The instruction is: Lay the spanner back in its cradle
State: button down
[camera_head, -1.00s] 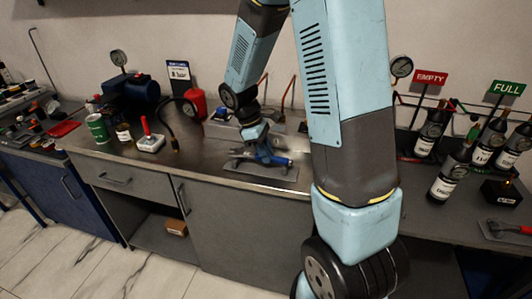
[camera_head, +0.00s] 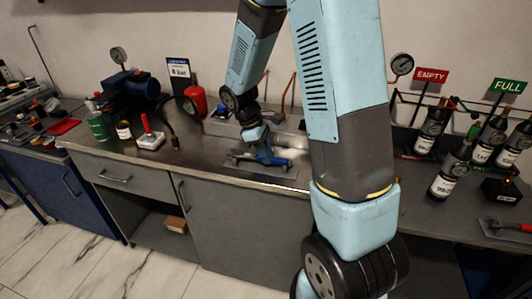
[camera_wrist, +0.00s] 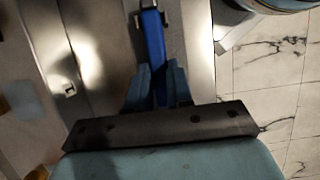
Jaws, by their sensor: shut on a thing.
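The spanner (camera_wrist: 155,45) has a blue handle that runs up the wrist view from between my fingers. My gripper (camera_wrist: 157,80) is shut on this handle. In the head view my gripper (camera_head: 262,150) points down at the bench, with the blue of the spanner (camera_head: 278,161) low at its tip. A grey plate (camera_head: 245,173), apparently the cradle's base, lies under it near the bench's front edge. Dark prongs (camera_wrist: 135,22) flank the spanner's far end in the wrist view. I cannot tell whether the spanner rests on its supports or is just above them.
The steel bench (camera_head: 205,168) is clear to the left of the plate. Several dark bottles (camera_head: 443,180) stand at the right.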

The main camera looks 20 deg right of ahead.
jog(key=c, duration=0.9)
grip_release()
jog(key=shift+c, duration=0.2)
jog(key=v, duration=1.3)
jog(key=shift+w+r, duration=0.15)
jog(key=shift+r, duration=0.15)
jog(key=shift+a, duration=0.1)
